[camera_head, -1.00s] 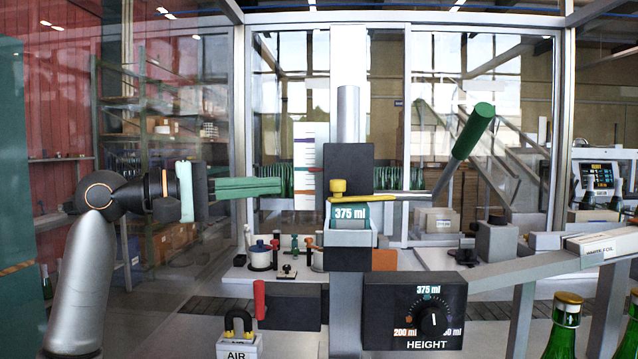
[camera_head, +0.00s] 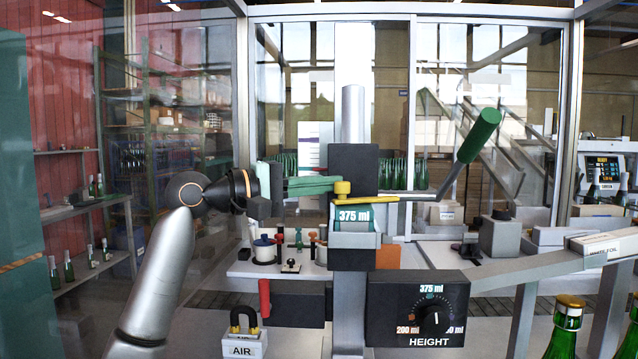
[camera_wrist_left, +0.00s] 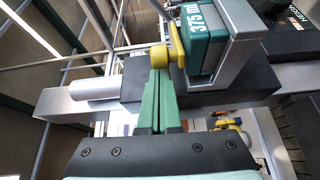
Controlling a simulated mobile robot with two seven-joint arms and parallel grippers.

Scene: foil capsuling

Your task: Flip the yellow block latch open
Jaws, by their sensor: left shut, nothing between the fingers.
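The yellow latch (camera_head: 365,198) is a flat bar with a round knob at its left end. My right gripper is in neither view.
A lever with a green handle (camera_head: 478,135) rises at the right of the column head. Below are the HEIGHT dial box (camera_head: 417,308), a red-handled lever (camera_head: 264,297) and the AIR padlock block (camera_head: 242,345).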

